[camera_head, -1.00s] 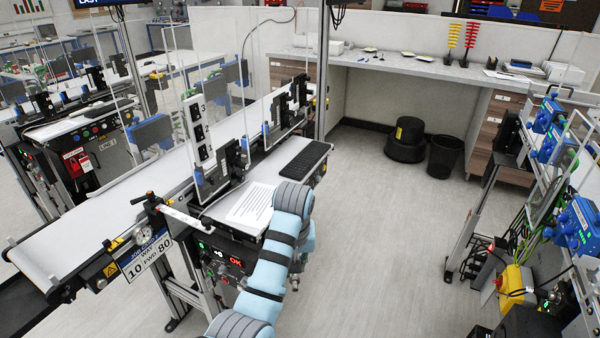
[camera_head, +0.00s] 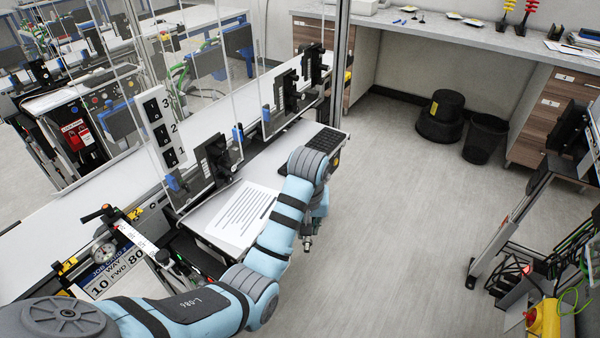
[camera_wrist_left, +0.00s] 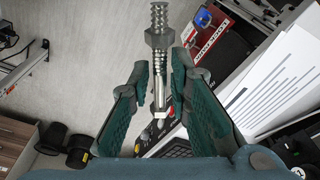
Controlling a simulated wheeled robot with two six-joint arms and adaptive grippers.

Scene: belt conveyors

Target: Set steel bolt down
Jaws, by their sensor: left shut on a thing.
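The steel bolt (camera_wrist_left: 158,40) is a grey metal bolt with a threaded end and a hex collar, seen in the left wrist view. My left gripper (camera_wrist_left: 160,72) is shut on its shank, with the dark green fingers on either side; the threaded end points away from the palm. In the head view my left arm reaches in from the lower left to beside the conveyor bench, and its own wrist mostly hides the gripper. The bolt appears clear of any surface, with the bench and floor behind it. My right gripper is not in view.
A printed sheet (camera_head: 241,214) lies on the bench shelf, with a black keyboard (camera_head: 326,139) beyond it. Black fixtures (camera_head: 217,160) and clear panels line the conveyor. A black bin (camera_head: 485,138) and a round stool (camera_head: 441,116) stand on the open floor.

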